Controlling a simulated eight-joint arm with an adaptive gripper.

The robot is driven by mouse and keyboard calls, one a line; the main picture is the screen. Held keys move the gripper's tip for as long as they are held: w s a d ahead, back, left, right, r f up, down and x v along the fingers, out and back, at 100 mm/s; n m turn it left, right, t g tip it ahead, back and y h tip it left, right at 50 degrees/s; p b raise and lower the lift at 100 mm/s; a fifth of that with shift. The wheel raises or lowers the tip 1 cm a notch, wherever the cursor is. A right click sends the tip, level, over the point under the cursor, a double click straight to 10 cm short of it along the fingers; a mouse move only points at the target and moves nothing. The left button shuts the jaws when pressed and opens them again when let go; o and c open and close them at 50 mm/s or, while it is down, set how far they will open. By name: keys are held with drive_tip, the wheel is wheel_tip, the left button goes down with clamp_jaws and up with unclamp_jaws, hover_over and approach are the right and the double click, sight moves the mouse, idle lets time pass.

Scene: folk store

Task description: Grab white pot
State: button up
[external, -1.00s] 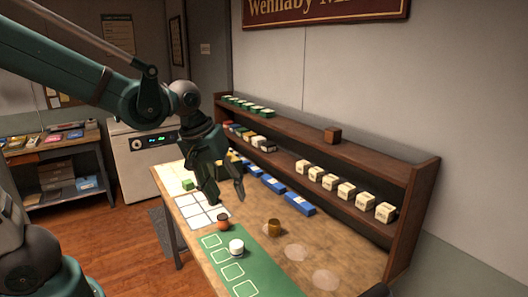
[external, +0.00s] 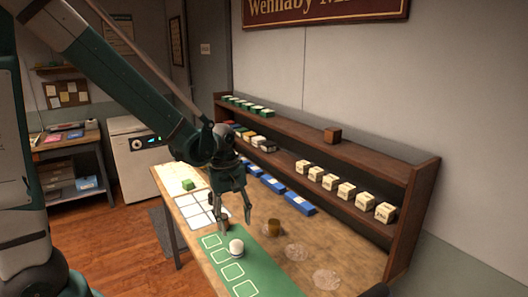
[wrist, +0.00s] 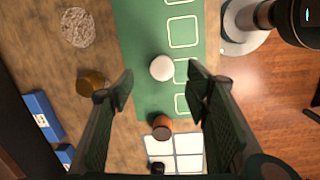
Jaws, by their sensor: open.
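The white pot (external: 236,248) is a small round white jar standing on the green mat (external: 217,262) with pale outlined rectangles. In the wrist view the white pot (wrist: 162,68) lies ahead of the fingertips, between their lines, and nothing touches it. My gripper (external: 235,215) is open and empty above the table, pointing down near the white pot. In the wrist view both fingers of my gripper (wrist: 158,88) are spread wide. A brown-orange pot (wrist: 162,127) stands close by at the mat's end, partly hidden by my gripper in the external view.
An amber pot (external: 274,227) stands on the wooden table right of the mat. A white grid sheet (external: 197,208) and a green block (external: 188,184) lie at the table's far end. Blue boxes (external: 299,203) line the base of the shelf (external: 350,157). Pale round patches mark the right side.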

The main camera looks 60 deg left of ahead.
drive_tip(key=n, duration=0.2)
hover_over(236, 243)
drive_tip(key=shift+g, duration=0.3)
drive_tip(key=shift+a+f+b, duration=0.15)
drive_tip(key=shift+f+b, duration=0.05)
drive_tip(key=shift+f, duration=0.9)
drive_tip(key=shift+a+f+b, duration=0.1)
drive_tip(key=shift+f+b, duration=0.1)
drive_tip(key=shift+f, duration=0.85)
drive_tip(key=shift+f, duration=0.1)
drive_tip(key=shift+d+f, duration=0.15)
drive_tip(key=shift+f, duration=1.05)
drive_tip(key=shift+d+f+b, duration=0.15)
drive_tip(key=shift+f+b, duration=0.1)
drive_tip(key=shift+f, duration=1.05)
drive_tip(key=shift+d+f+b, duration=0.1)
drive_tip(key=shift+f+b, duration=0.15)
drive_tip(key=shift+f, duration=1.05)
drive_tip(key=shift+c, duration=0.2)
drive_tip(key=c, duration=1)
